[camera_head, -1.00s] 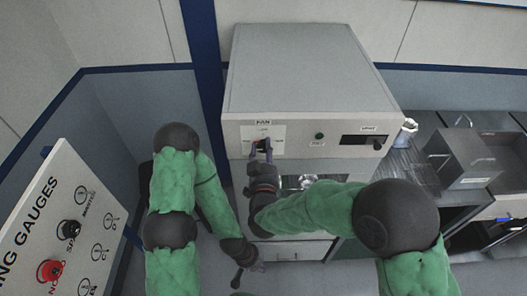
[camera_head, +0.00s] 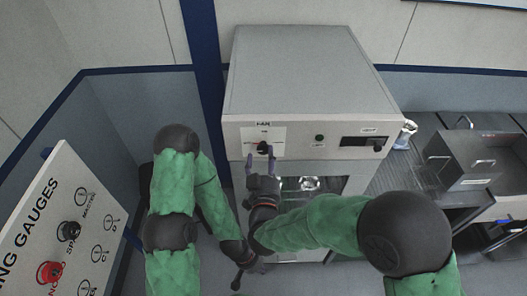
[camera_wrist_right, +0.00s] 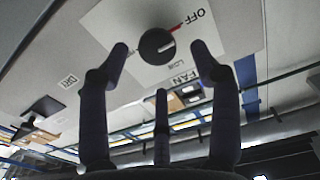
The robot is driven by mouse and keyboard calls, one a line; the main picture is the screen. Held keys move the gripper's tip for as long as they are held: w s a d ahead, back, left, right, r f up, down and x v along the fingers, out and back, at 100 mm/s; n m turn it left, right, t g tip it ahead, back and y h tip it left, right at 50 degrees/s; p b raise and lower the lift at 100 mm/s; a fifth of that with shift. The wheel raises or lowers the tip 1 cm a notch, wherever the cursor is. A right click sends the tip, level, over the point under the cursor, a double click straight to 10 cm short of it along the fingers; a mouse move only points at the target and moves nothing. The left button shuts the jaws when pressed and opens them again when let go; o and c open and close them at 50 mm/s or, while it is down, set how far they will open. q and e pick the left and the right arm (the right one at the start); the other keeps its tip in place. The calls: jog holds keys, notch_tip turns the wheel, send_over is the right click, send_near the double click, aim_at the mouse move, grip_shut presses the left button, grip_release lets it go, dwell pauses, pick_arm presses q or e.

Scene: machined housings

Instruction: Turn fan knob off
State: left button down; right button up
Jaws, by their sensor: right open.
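The dark round fan knob (camera_head: 263,148) sits on a white label plate under the word FAN, on the front of a grey box unit. In the right wrist view the knob (camera_wrist_right: 157,45) is near the centre. A red mark runs from its edge toward the word OFF, and a pale line shows on its face. My right gripper (camera_head: 260,154) is open and empty just below and in front of the knob. Its fingertips stand apart on either side of the knob in the wrist view. My left gripper (camera_head: 240,277) hangs low; its jaws are unclear.
A gauge panel (camera_head: 60,225) stands at the left. A metal counter with a grey bin (camera_head: 475,160) is at the right.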

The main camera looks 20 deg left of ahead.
jog(key=v, duration=0.8)
jog(key=shift+r, duration=0.1)
jog(key=w+d+f+m+g+h+b, duration=0.1)
jog(key=d+f+g+b, duration=0.2)
jog(key=f, duration=0.8)
jog(key=w+d+f+g+b, duration=0.2)
jog(key=d+f+b, duration=0.25)
jog(key=f, duration=0.55)
jog(key=w+d+f+m+g+h+b, duration=0.15)
jog(key=f+b, duration=0.25)
jog(key=f, duration=0.7)
jog(key=s+d+f+m+g+b, duration=0.1)
jog(key=s+d+f+g+b, duration=0.2)
jog(key=f, duration=0.7)
jog(key=s+d+f+m+g+y+b, duration=0.1)
jog(key=s+d+f+g+b, duration=0.3)
jog(key=s+f, duration=0.3)
jog(key=s+d+f+m+g+b, duration=0.1)
jog(key=s+d+f+g+b, duration=0.2)
jog(key=f, duration=1)
jog(key=s+d+b, duration=0.2)
jog(key=s+b, duration=0.1)
jog(key=shift+d+f, duration=0.2)
jog(key=shift+f, duration=0.15)
jog(key=shift+w+g+y, duration=0.1)
jog(key=shift+g+y, duration=0.15)
